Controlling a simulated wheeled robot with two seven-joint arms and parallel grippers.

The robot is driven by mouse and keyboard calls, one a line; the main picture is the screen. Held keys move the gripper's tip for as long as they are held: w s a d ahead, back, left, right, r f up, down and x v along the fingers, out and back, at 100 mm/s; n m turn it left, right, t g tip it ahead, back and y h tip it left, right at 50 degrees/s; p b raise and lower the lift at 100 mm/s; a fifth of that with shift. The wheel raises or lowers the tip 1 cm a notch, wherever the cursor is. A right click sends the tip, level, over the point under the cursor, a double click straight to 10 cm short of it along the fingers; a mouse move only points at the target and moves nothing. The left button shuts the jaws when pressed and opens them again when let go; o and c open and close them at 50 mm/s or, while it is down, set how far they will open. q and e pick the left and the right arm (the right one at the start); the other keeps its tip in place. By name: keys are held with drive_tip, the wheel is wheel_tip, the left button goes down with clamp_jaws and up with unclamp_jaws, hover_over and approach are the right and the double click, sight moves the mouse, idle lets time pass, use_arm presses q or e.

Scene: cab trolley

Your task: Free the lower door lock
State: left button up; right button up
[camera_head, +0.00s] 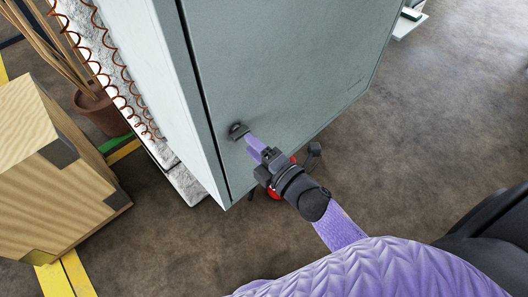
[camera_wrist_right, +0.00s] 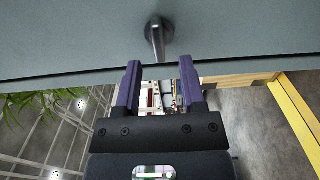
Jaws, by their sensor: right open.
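The lower door lock (camera_head: 238,130) is a small dark handle on the grey-green cabinet door (camera_head: 285,60), low and near its left edge. In the right wrist view the lock (camera_wrist_right: 157,35) juts from the door as a round base with a grey lever. My right gripper (camera_head: 254,145) is right at the lock in the head view, its purple fingers pointing at it. In the wrist view the gripper (camera_wrist_right: 159,75) is open, and the lever's end lies just ahead of the gap between the fingers. Contact cannot be told. My left gripper is not in view.
A wooden crate (camera_head: 60,150) with dark corners stands at the left, near a potted plant (camera_head: 100,112). The floor (camera_head: 420,130) to the right is clear.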

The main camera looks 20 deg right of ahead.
drive_tip(key=v, duration=0.6)
drive_tip(key=shift+s, duration=0.35)
drive_tip(key=shift+d, duration=0.1)
